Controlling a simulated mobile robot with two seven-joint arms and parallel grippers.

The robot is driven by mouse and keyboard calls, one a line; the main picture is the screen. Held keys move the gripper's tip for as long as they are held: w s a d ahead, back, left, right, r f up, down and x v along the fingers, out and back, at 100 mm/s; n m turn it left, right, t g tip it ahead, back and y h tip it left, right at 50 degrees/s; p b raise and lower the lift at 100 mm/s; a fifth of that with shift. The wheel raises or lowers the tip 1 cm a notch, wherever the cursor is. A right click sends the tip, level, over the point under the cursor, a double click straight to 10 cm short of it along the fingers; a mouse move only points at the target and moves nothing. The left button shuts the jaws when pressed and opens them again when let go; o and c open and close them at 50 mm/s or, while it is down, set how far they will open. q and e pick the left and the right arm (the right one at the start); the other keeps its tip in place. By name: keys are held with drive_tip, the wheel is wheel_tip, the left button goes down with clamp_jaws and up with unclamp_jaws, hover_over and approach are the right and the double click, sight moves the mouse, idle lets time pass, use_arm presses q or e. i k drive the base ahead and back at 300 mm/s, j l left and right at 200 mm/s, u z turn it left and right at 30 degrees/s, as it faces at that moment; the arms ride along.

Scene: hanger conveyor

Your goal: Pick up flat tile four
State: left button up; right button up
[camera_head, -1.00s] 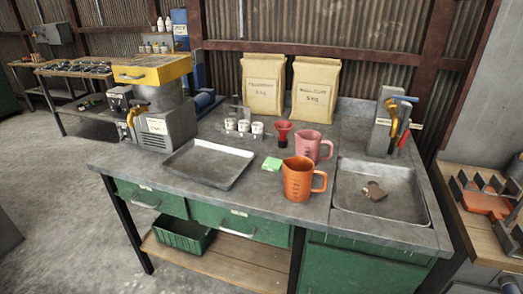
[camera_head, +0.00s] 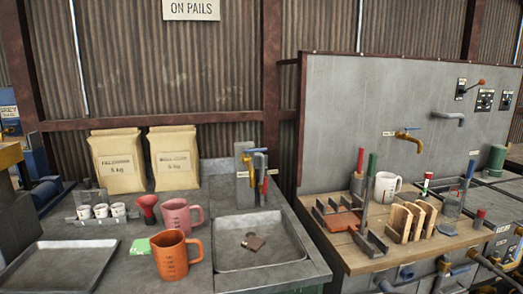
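No tile shows a readable number, so I cannot tell which is flat tile four. An orange-red flat piece (camera_head: 342,222) lies among grey metal uprights (camera_head: 366,240) on the wooden bench top (camera_head: 352,262) at the right. Several tan slabs (camera_head: 400,223) stand upright side by side to the right of it. Neither of my grippers is in view.
Left of the sink are an orange jug (camera_head: 171,256), a pink jug (camera_head: 177,216), a green block (camera_head: 140,247) and an empty tray (camera_head: 58,268). A white mug (camera_head: 385,187) and colored-handled tools stand behind the slabs. A tall grey panel (camera_head: 400,110) backs the wooden bench.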

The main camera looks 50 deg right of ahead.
sight(253, 244)
drive_tip(key=z, duration=1.75)
drive_tip(key=i+j+z, duration=0.2)
drive_tip(key=j+z, duration=0.15)
drive_tip(key=i+j+z, duration=0.2)
drive_tip(key=j+z, duration=0.15)
